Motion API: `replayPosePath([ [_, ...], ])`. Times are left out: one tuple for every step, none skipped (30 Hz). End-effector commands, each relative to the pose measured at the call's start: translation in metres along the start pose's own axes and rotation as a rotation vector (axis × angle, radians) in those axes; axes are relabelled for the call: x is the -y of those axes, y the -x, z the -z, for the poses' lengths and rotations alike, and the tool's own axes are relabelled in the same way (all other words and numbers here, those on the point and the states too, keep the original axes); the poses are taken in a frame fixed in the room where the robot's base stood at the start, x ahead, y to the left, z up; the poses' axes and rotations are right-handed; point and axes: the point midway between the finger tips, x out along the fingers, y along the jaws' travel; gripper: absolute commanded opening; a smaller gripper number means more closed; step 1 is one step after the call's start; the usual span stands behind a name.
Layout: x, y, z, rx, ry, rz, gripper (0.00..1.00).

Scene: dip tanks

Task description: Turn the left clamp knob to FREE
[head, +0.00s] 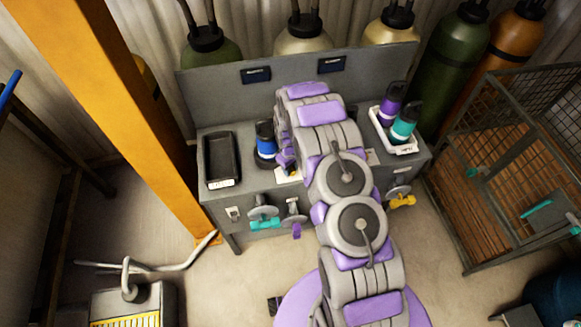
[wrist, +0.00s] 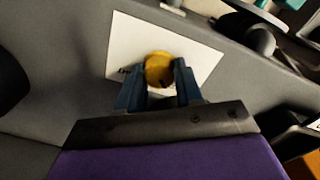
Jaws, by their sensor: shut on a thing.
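A round yellow knob (wrist: 158,66) stands on a white plate (wrist: 205,55) in the wrist view. My gripper (wrist: 160,80) has its two blue fingers on either side of the knob, shut on it. A dark mark shows on the knob near the fingers. Lettering at the plate's left edge is partly covered and cannot be read. In the head view the white plate (head: 286,178) lies on the grey bench top beside the blue bottle (head: 265,139), which stands in a dark round holder. My arm hides most of the knob and fingertips there.
A black tray (head: 207,160) lies on the bench's left. A white caddy (head: 404,147) with purple and teal bottles stands at its right. Valve handles, teal (head: 264,224) and yellow (head: 403,201), stick out from the front. A grey back panel (head: 225,98) rises behind.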

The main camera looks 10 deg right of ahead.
Motion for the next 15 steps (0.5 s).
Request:
replayPosePath([
  [-0.0012,0.0015,0.0026,-0.007,0.003,-0.004,0.05],
  [-0.0012,0.0015,0.0026,-0.007,0.003,-0.004,0.05],
  [-0.0013,0.0016,0.0027,-0.007,0.003,-0.004,0.05],
  [-0.0012,0.0016,0.0027,-0.007,0.003,-0.004,0.05],
  [-0.0012,0.0016,0.0027,-0.007,0.003,-0.004,0.05],
  [-0.0012,0.0015,0.0027,-0.007,0.003,-0.004,0.05],
  [-0.0012,0.0015,0.0027,-0.007,0.002,-0.004,0.05],
  [-0.0012,0.0016,0.0028,-0.007,0.002,-0.004,0.05],
  [-0.0012,0.0016,0.0028,-0.007,0.002,-0.004,0.05],
  [-0.0012,0.0016,0.0028,-0.007,0.002,-0.004,0.36],
  [-0.0012,0.0016,0.0027,-0.007,0.002,-0.004,0.39],
  [-0.0011,0.0015,0.0025,-0.006,0.002,-0.004,0.43],
  [-0.001,0.0013,0.0022,-0.006,0.002,-0.003,0.46],
  [-0.0009,0.0012,0.0021,-0.005,0.002,-0.003,0.49],
  [-0.0007,0.0011,0.0018,-0.005,0.002,-0.003,0.53],
])
